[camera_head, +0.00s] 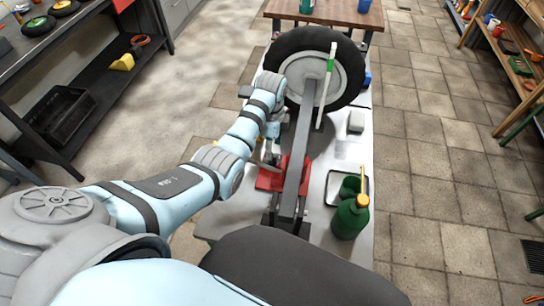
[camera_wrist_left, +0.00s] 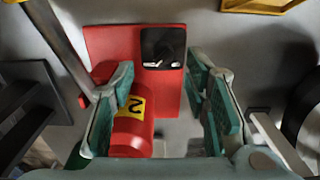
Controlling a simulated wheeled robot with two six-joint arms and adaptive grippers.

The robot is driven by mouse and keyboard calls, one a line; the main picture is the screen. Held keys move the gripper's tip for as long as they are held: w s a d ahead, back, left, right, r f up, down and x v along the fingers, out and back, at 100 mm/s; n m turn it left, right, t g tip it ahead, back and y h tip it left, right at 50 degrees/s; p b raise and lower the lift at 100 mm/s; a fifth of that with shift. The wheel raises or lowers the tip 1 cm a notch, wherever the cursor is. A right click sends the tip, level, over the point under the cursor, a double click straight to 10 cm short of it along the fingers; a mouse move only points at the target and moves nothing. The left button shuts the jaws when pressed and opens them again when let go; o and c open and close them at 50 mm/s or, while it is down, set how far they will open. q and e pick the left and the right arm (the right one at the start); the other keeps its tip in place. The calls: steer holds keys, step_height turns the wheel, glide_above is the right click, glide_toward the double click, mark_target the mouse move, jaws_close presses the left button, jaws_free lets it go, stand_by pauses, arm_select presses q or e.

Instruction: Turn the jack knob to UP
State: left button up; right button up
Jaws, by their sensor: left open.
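The red jack (camera_head: 268,180) stands on the light grey bench top, partly hidden behind my left gripper and a grey bar. In the left wrist view, the jack's red body (camera_wrist_left: 110,42) carries a black square panel (camera_wrist_left: 163,48) with small white marks; the dark knob shape there is too small to tell its setting. A red cylinder with a yellow label (camera_wrist_left: 130,125) lies below the panel. My left gripper (camera_head: 270,158) is over the jack. In the wrist view its teal fingers (camera_wrist_left: 160,75) are apart, with the panel between and beyond them, nothing held. My right gripper is out of view.
A grey bar (camera_head: 298,155) rises over the jack towards a wheel with a black tyre (camera_head: 350,75). A green oil can (camera_head: 350,217) stands right of the jack, by a tray.

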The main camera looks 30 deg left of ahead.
arm_select(q)
steer(key=f, duration=0.2)
steer(key=f+b, duration=0.1)
steer(key=f, duration=0.2)
steer(key=shift+w+f, duration=0.3)
steer(key=shift+r, duration=0.1)
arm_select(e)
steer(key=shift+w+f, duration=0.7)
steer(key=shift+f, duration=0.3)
arm_select(q)
steer(key=shift+s, duration=0.15)
jaws_close()
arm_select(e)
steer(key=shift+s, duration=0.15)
